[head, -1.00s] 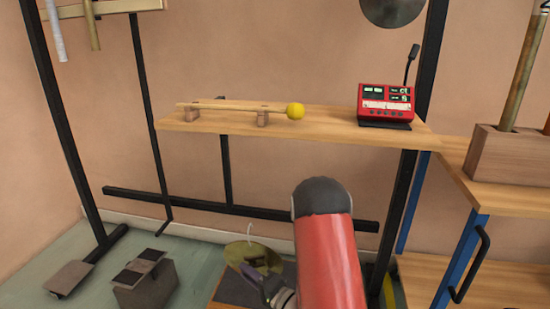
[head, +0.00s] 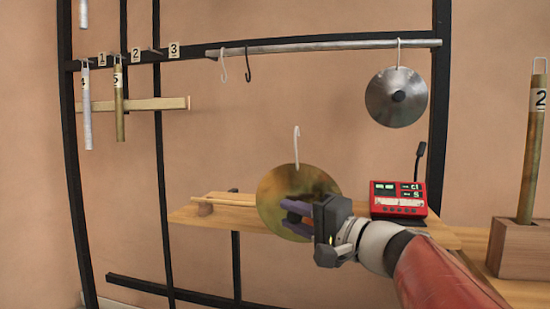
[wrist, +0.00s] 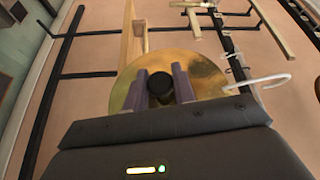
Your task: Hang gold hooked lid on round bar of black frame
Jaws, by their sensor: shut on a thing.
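The gold lid (head: 272,206) is a round brassy disc with a white hook (head: 296,146) rising from its top edge. My gripper (head: 292,213) is shut on the lid at its front. In the wrist view the two fingers (wrist: 160,90) close on a dark round knob in the middle of the lid (wrist: 205,76). The hook (wrist: 262,80) points right there, its curved end free. The round silver bar (head: 320,47) runs across the upper part of the black frame (head: 163,190). The lid hangs in the air below the bar, with a clear gap between hook and bar.
A silver lid (head: 397,97) hangs at the bar's right end. A white hook (head: 223,64) and a black hook (head: 248,64) hang near its left end. A wooden shelf (head: 225,216) with a red device (head: 398,198) stands behind my gripper. The bar's middle is free.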

